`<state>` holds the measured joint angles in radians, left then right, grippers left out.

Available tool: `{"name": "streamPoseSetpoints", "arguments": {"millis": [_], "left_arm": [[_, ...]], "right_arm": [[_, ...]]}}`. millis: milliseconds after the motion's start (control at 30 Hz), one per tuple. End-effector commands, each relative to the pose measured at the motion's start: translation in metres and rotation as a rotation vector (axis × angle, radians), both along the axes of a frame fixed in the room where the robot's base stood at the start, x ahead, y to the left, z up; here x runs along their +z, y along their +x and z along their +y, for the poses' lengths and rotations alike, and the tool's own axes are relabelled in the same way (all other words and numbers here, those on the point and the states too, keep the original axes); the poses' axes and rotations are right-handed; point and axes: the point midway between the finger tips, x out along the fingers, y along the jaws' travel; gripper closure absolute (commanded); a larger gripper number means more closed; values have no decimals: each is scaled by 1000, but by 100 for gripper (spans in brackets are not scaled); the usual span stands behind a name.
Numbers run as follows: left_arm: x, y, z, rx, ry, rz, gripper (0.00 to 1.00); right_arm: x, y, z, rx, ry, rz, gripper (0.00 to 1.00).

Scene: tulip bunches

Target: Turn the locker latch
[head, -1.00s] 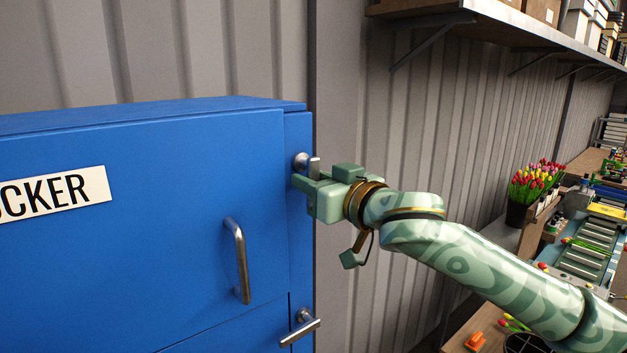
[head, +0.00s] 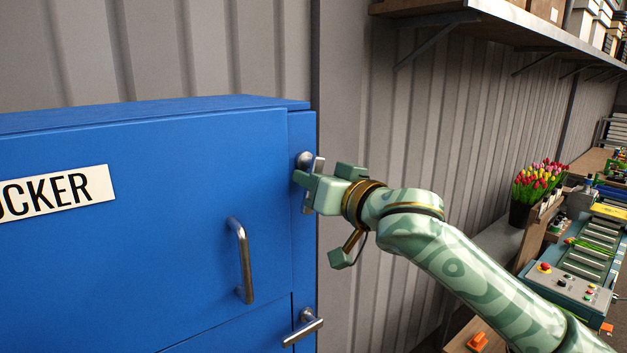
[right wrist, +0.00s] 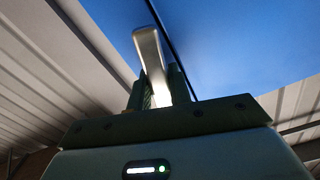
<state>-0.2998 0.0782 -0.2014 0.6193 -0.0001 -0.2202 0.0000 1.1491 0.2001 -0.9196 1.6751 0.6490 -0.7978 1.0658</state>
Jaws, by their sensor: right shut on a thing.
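The blue locker (head: 140,230) fills the left of the head view, with its door shut. Its upper metal latch (head: 307,203) sits on the right-hand frame strip, and its lever stands close to upright. My green right gripper (head: 309,181) is shut on the latch lever, hiding its middle; the lever shows above and below the fingers. In the right wrist view the pale lever (right wrist: 149,52) rises between the two fingers (right wrist: 160,88), against the blue locker front. My left gripper is not in view.
A bar handle (head: 241,260) projects from the locker door, and a second latch (head: 303,328) sits lower down, close to horizontal. A corrugated wall (head: 450,130) stands behind. A shelf (head: 490,22) hangs at upper right. Potted tulips (head: 538,182) and a conveyor (head: 590,265) are at right.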

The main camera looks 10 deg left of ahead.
Motion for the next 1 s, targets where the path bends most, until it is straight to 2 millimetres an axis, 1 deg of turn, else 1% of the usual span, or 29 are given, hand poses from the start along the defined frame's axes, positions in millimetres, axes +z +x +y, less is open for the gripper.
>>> {"name": "streamPoseSetpoints", "arguments": {"millis": [100,133,400,533,667,800,1000], "left_arm": [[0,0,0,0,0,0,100],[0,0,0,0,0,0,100],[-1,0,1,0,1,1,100],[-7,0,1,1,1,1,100],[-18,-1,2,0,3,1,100],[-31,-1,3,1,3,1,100],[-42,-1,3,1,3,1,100]], "right_arm": [[1,0,0,0,-1,-2,100],[1,0,0,0,-1,-2,72],[0,-1,-1,0,-1,-3,71],[-2,-10,-11,-1,-1,-3,71],[-4,-30,-32,-1,-1,-4,71],[-4,-58,-60,-2,-3,-7,71],[-3,-93,-95,-2,-3,-5,71]]}}
